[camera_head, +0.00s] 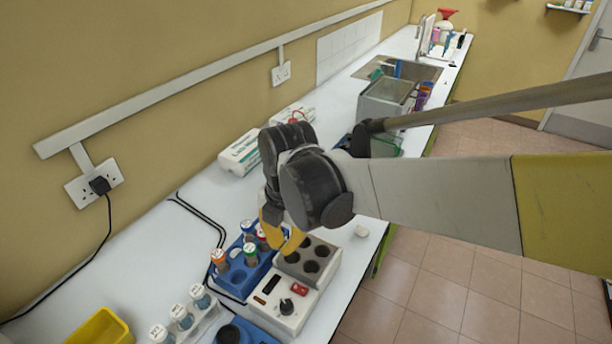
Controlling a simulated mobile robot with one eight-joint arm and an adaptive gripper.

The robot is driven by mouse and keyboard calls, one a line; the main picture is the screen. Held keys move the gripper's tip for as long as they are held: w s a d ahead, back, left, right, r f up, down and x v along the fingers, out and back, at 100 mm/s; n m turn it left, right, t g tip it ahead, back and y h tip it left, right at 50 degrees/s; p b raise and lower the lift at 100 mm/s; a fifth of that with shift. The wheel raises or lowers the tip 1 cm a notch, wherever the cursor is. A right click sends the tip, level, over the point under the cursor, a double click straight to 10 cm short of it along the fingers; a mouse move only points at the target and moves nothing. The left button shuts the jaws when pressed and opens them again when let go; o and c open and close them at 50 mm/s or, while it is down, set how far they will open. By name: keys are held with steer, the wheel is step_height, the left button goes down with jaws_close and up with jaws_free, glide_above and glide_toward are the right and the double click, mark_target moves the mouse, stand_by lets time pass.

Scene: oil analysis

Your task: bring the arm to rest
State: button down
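My arm (440,195) reaches in from the right, over the bench edge. Its dark wrist joints are bent, and my gripper (281,240) points down with yellow fingers. The fingers look apart, with nothing visible between them. In the picture they overlap the area between a blue rack (238,277) and a white heater block (294,318) with dark round wells. Several capped vials stand in the blue rack, including one with an orange cap (218,256). The wrist hides part of the rack, and the height of the fingertips above it is hard to tell.
A white rack (203,322) with several vials and a yellow tray (100,328) are at the front left. Boxes (240,153) stand by the wall. A metal bin (385,98) and sink (415,70) are farther back. The tiled floor (470,290) at right is clear.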

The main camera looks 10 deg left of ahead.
steer(key=shift+r, duration=0.2)
steer(key=s+d+m+t+b, duration=0.3)
steer(key=d+m, duration=1.2)
steer(key=s+d+m+t+h+b, duration=0.1)
steer(key=s+d+m+t+b, duration=0.2)
steer(key=d+m, duration=1.1)
steer(key=shift+d+f+m+t, duration=0.15)
steer(key=shift+d+m+t, duration=0.2)
steer(key=shift+m, duration=0.75)
